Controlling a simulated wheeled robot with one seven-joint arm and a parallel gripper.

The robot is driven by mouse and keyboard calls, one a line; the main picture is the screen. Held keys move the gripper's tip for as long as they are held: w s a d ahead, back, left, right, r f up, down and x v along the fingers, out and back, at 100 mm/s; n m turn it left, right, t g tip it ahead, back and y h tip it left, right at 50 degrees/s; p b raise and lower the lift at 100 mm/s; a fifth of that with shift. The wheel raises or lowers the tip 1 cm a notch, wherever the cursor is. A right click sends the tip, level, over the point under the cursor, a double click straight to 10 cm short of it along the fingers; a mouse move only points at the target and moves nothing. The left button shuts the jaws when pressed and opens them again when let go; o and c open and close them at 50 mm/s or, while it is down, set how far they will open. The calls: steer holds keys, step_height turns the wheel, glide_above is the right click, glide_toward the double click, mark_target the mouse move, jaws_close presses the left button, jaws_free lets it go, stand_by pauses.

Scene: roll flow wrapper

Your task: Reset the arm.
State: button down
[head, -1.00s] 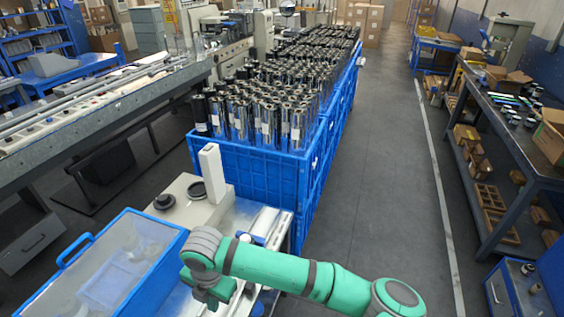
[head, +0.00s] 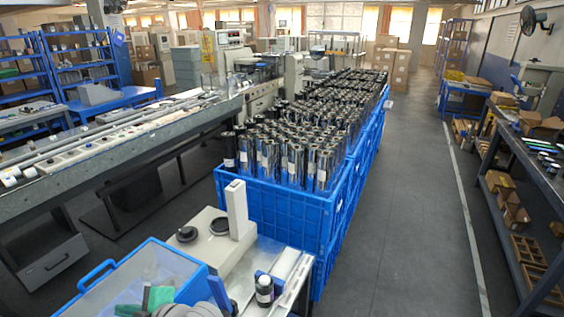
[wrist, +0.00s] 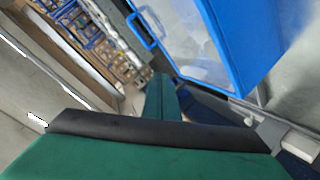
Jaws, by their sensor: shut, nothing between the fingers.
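My gripper (wrist: 160,95) shows in the wrist view as a narrow green shape beyond a broad green part with a dark band. It is shut and empty. It appears close to the clear-lidded blue box (wrist: 222,40). In the head view only bits of my green and grey arm show at the bottom left, in front of the blue box (head: 108,283). Most of my arm is outside that view.
A pale device with an upright post (head: 236,208) stands behind the box. A small dark bottle (head: 265,291) is to its right. A blue crate (head: 275,212) full of shiny rolls stands behind. The aisle (head: 412,220) at right is clear.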

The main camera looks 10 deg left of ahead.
steer(key=w+d+r+m+t, duration=0.25)
steer(key=d+m+t, duration=0.45)
steer(key=m, duration=0.5)
steer(key=s+d+f+m+t+h, duration=0.4)
steer(key=d+f+m+t+h, duration=0.2)
steer(key=d+f+m, duration=0.5)
steer(key=s+d+f+h, duration=0.2)
steer(key=s+d+h, duration=0.1)
steer(key=s+d, duration=0.8)
steer(key=s+d+f+m+h, duration=0.1)
steer(key=s+d+f+h, duration=0.2)
steer(key=s+d, duration=0.9)
steer(key=shift+s+d+g+h, duration=0.2)
steer(key=shift+s+g+h, duration=0.2)
steer(key=shift+h, duration=0.2)
